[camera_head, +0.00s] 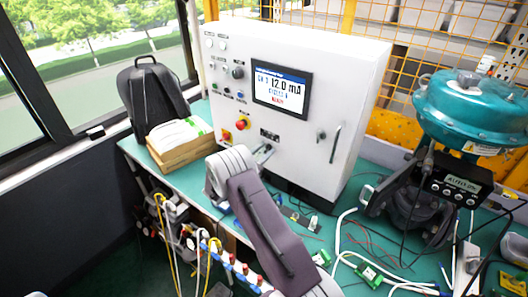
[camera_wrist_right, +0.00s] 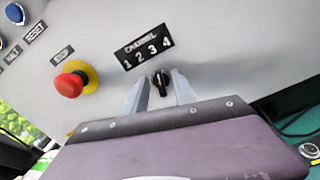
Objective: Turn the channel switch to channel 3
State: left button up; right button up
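The channel switch (camera_wrist_right: 161,82) is a small black knob on the white cabinet's front, under a black label (camera_wrist_right: 144,46) reading CHANNEL 1 2 3 4. Its handle looks roughly upright in the right wrist view; which number it points at is hard to tell. My right gripper (camera_wrist_right: 160,86) is open, with one finger on each side of the knob. A gap shows beside the knob, so the fingers do not look closed on it. In the head view my right gripper (camera_head: 264,153) is at the cabinet's lower front, hiding the knob. My left gripper is not in view.
A red stop button (camera_wrist_right: 71,84) on a yellow base sits left of the switch. The cabinet (camera_head: 345,110) has a screen (camera_head: 281,90) reading 12.0 mA and a door handle (camera_head: 335,144). A teal valve actuator (camera_head: 470,105) stands right; cables lie on the green table.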

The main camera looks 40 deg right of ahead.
jog(key=b+v, duration=0.1)
jog(key=v, duration=0.8)
jog(key=shift+b, duration=0.4)
